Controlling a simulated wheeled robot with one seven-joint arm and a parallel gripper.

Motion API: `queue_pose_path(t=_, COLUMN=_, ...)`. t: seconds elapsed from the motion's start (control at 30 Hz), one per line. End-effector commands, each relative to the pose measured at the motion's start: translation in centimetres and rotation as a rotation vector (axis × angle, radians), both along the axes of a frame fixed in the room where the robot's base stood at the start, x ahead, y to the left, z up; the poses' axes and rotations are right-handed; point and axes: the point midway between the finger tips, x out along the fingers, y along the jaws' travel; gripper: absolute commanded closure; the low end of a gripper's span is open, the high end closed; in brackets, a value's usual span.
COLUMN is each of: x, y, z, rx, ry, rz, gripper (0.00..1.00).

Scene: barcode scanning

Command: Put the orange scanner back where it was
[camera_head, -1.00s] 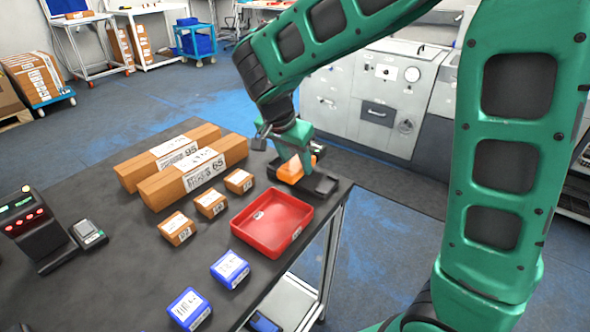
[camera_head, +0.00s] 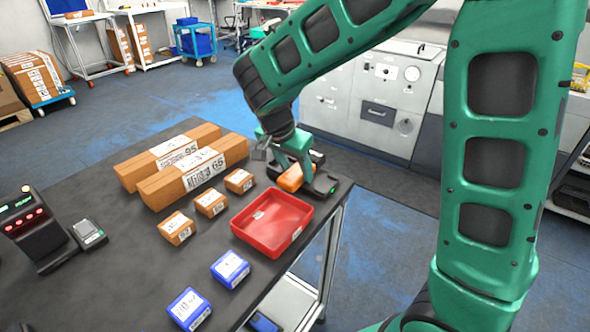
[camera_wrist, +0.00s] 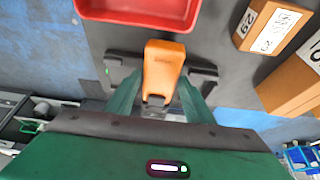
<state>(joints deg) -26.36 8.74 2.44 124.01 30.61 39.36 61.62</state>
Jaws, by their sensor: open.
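The orange scanner (camera_head: 291,178) is at the far right corner of the dark table, at a black holder (camera_head: 318,187) with a small green light. In the wrist view the scanner (camera_wrist: 163,68) lies between the fingers, with dark parts of the holder (camera_wrist: 122,68) on both sides. My gripper (camera_head: 300,180) is low over the scanner. In the wrist view its green fingers (camera_wrist: 160,92) are spread either side of the scanner's near end, with gaps visible. Whether the scanner is fully seated in the holder is hard to tell.
A red tray (camera_head: 272,219) stands just in front of the holder. Small brown boxes (camera_head: 211,202), two long cartons (camera_head: 193,177) and blue boxes (camera_head: 230,269) are on the table. A black device with red lights (camera_head: 36,228) is at the left. The table's right edge is close to the holder.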

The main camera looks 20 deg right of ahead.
Motion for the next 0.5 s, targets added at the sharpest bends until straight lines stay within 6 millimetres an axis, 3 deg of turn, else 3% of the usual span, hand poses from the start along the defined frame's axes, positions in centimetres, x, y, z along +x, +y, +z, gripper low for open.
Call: queue_pose_path(t=0.5, x=-2.1, y=3.0, z=8.5, rx=0.003, ry=-0.002, rz=0.002, gripper=0.52)
